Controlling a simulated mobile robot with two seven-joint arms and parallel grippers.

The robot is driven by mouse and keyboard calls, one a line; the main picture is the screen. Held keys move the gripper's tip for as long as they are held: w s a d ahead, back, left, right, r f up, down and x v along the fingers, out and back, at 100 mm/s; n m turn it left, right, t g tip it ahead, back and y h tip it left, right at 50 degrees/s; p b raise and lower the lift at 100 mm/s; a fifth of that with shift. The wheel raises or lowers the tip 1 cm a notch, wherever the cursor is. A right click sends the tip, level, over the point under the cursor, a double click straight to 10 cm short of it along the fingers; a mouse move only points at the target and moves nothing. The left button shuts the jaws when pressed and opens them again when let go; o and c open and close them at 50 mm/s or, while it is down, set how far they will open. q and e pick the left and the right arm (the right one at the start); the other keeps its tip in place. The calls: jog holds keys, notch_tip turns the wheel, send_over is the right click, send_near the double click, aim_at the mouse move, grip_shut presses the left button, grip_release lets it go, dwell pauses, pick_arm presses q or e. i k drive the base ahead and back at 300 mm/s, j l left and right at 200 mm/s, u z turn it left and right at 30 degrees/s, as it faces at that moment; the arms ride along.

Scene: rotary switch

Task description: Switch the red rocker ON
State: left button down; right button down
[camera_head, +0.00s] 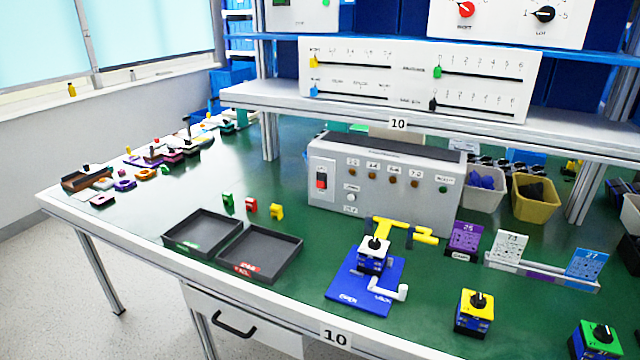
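The box stands on the green tabletop under the shelf. Red shows in the lower part of the rocker and a darker area above it. It is too small to tell which way it is tilted. A round white knob (351,198) is to its right. Neither of my grippers shows in the head view.
Two dark trays (262,252) and small coloured blocks (250,206) lie in front and left of the box. A blue base with a switch (360,285) stands in front. A white slider panel (420,80) is on the shelf above. Bins (535,198) stand to the right.

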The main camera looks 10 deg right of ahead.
aim_at(321, 178)
jog(key=i+j, duration=0.35)
jog(key=j, duration=0.15)
jog(key=i+j, duration=0.35)
jog(key=j, duration=0.15)
jog(key=i+j, duration=0.4)
jog(key=j, duration=0.1)
